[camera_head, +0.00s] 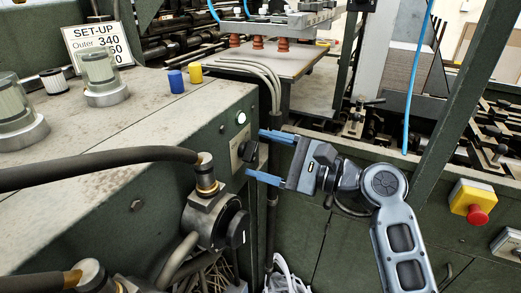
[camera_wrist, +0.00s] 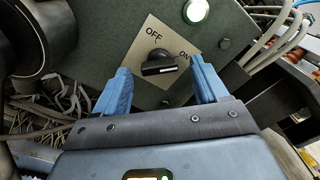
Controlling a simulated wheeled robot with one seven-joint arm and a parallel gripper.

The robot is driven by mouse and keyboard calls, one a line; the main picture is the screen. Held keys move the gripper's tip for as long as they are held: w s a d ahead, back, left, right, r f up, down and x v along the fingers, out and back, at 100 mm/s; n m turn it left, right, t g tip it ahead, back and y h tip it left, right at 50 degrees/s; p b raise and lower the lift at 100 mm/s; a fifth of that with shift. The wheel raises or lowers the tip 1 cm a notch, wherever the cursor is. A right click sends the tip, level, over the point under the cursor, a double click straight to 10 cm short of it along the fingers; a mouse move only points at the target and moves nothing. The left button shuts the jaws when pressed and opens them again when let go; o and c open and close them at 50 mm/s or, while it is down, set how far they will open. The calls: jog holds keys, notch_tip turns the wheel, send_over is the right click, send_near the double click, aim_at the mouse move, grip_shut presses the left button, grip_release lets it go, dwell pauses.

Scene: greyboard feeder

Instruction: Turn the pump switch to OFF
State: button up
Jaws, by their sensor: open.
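The pump switch (camera_wrist: 160,65) is a black rotary knob on a beige plate (camera_wrist: 146,40) marked OFF at the upper left and ON at the right. In the wrist view the knob's bar lies about level, with a pale mark at its right end toward ON. In the head view the switch (camera_head: 249,153) is on the right side face of the green cabinet. My gripper (camera_head: 256,154) is open, its two blue fingers pointing at the switch. In the wrist view my gripper (camera_wrist: 159,85) has one finger each side of the knob, with gaps; contact is not visible.
A lit lamp (camera_wrist: 196,11) sits above the switch. A pump fitting (camera_head: 212,215) with a thick black hose (camera_head: 100,165) juts out below and left of it. Loose cables (camera_wrist: 45,115) hang at the left. A red emergency button (camera_head: 477,214) is at the right.

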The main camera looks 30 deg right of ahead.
jog(key=shift+x, duration=0.8)
jog(key=shift+s, duration=0.1)
jog(key=shift+c, duration=0.4)
jog(key=c, duration=1)
jog(key=shift+f+n, duration=0.1)
jog(key=shift+n, duration=0.3)
jog(key=shift+f+n+b, duration=0.15)
jog(key=shift+n+b, duration=2.55)
jog(key=shift+n, duration=1.55)
jog(key=shift+f+n+b, duration=0.1)
jog(key=shift+n+b, duration=2.6)
jog(key=shift+n, duration=1.55)
jog(key=shift+a, duration=0.1)
